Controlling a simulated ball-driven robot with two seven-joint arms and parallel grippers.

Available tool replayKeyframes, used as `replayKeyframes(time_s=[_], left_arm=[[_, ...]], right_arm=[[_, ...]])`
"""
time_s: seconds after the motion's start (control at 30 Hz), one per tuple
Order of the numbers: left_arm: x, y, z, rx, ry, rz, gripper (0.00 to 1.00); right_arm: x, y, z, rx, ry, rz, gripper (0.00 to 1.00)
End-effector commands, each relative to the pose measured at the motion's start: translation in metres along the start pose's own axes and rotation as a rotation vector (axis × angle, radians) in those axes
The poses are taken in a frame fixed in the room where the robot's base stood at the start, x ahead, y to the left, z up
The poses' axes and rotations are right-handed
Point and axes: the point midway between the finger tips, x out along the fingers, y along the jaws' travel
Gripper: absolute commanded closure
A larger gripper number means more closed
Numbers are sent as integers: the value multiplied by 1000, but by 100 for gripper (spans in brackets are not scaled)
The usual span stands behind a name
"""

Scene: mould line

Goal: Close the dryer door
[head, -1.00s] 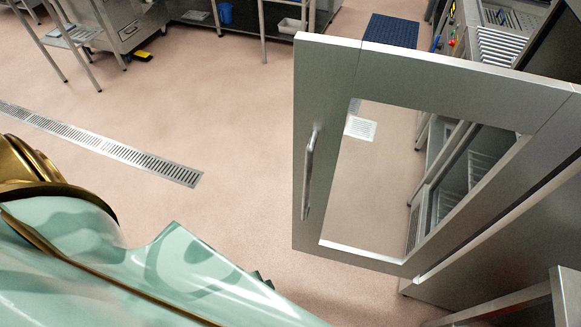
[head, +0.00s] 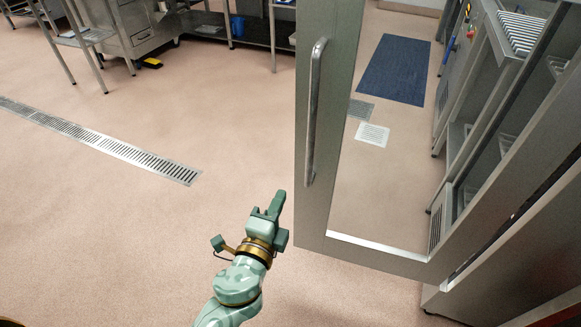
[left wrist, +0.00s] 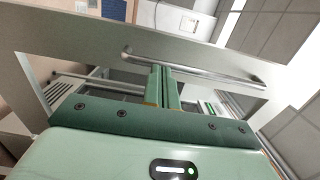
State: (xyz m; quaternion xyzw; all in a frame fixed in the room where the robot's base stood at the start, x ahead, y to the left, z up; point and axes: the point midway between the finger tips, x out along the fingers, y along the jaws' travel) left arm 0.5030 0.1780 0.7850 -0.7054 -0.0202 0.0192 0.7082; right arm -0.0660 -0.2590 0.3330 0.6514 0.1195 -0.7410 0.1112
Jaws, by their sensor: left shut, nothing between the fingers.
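The dryer door (head: 313,225) stands open on the right of the head view, a steel frame around a large window. Its vertical bar handle (head: 314,112) is on the left side of the frame. My left gripper (head: 278,200) is shut and empty, left of the door and below the handle's lower end in the picture. In the left wrist view the shut fingers (left wrist: 164,75) point toward the door frame (left wrist: 60,35), and the handle (left wrist: 195,66) crosses just beyond their tips. I cannot tell whether they touch. My right gripper is out of view.
The dryer body (head: 540,235) stands at the right, with racks seen through the window. A floor drain (head: 100,140) runs across the left. A blue mat (head: 394,69) lies behind the door. A steel cart (head: 130,30) stands at the back left. The floor left of the door is clear.

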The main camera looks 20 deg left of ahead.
Motion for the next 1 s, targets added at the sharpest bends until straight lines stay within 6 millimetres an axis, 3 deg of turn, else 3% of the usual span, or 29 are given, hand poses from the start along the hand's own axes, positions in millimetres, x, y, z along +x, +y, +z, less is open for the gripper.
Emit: replayKeyframes(time_s=[0.2, 0.4, 0.6, 0.8, 1.0], left_arm=[[41, -1, 0, 0, 1, -2, 100], [84, 2, 0, -1, 1, 2, 100], [115, 3, 0, -2, 1, 4, 100], [129, 3, 0, -3, 1, 4, 100], [130, 2, 0, -3, 1, 4, 100]], right_arm=[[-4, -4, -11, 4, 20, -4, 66], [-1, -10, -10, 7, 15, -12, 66], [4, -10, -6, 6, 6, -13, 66], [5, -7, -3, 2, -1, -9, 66], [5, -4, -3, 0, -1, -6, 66]])
